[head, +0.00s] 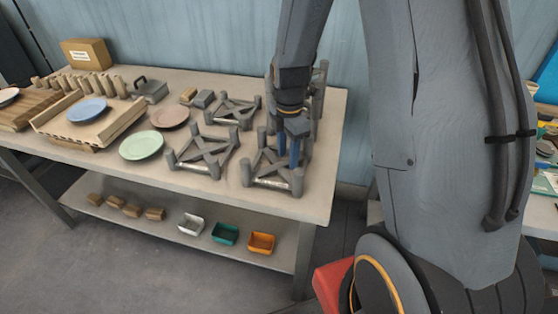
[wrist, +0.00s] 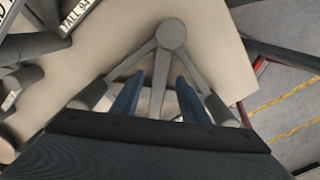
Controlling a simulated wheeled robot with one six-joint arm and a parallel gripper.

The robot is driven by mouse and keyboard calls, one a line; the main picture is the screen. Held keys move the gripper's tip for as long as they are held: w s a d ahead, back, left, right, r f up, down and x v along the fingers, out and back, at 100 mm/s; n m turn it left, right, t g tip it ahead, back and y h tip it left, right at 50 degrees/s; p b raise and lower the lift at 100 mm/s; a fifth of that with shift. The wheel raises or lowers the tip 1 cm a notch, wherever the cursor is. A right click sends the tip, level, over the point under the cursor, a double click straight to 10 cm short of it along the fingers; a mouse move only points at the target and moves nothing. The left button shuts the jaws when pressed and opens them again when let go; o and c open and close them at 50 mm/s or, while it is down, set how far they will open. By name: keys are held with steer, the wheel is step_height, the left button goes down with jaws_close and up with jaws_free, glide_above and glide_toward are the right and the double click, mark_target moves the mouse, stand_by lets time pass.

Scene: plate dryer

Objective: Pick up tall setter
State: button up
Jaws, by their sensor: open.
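Several grey setters, frames of crossed bars with round corner posts, stand at the right of the table. My gripper (head: 290,152) points down over the front right setter (head: 262,178). In the wrist view, my gripper (wrist: 158,98) is open, its blue fingers on either side of a bar of a grey setter (wrist: 172,35); I cannot tell whether they touch it. The label of the setter under my gripper is too small to read in the head view.
Other setters stand at the front left (head: 203,157), behind it (head: 236,108) and at the back right, partly behind my arm (head: 321,88). A green plate (head: 141,146) and a pink plate (head: 170,117) lie to the left. The table's right edge is close by.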

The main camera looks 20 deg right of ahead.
steer(key=shift+f, duration=0.65)
steer(key=shift+c, duration=0.2)
jaws_close()
stand_by(0.8)
